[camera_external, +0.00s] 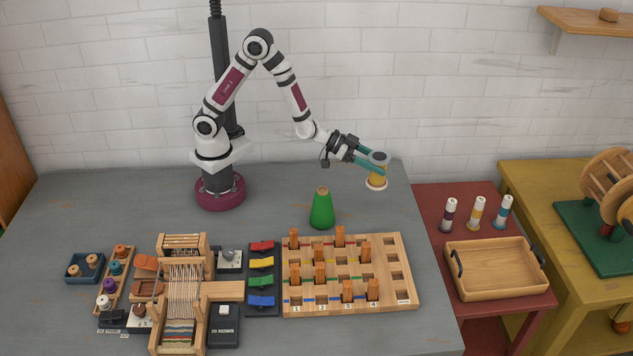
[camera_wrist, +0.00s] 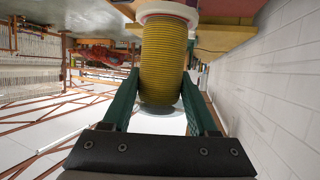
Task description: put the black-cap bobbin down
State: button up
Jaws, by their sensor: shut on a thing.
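A bobbin wound with yellow thread (camera_external: 377,172) is upright near the table's back right corner, with a greyish cap on top and a pale flange at the base. In the wrist view its yellow winding (camera_wrist: 164,60) fills the space between the fingers, with the pale flange at the top of the picture. My gripper (camera_external: 375,163) is shut on this bobbin, its teal fingers at either side. The cap is mostly hidden in the wrist view. I cannot tell whether the base touches the table (camera_external: 90,210).
A green cone (camera_external: 321,210) stands to the left of the bobbin. A wooden pegboard (camera_external: 407,285) and a small loom (camera_external: 181,285) are in front. A red side table (camera_external: 430,200) holds several bobbins and a wooden tray (camera_external: 497,292). The table around the held bobbin is bare.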

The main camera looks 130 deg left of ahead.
jog(key=s+d+f+m+t+h, duration=0.1)
jog(key=d+f+m+h, duration=0.1)
jog(key=d+m+h, duration=0.95)
jog(key=shift+w+a+f+n+y, duration=0.1)
jog(key=shift+a+f+n+y, duration=0.35)
jog(key=shift+a+f, duration=1.15)
jog(key=shift+w+a+f+n+y, duration=0.1)
jog(key=shift+a+f+n+y, duration=0.15)
jog(key=shift+a+f+n, duration=0.9)
jog(key=shift+w+a+f+n+y, duration=0.1)
jog(key=shift+a+f+y, duration=0.25)
jog(key=shift+a+f, duration=1.7)
jog(key=shift+d+f, duration=0.5)
jog(key=shift+f, duration=0.05)
jog(key=o, duration=1.4)
jog(key=shift+f, duration=0.1)
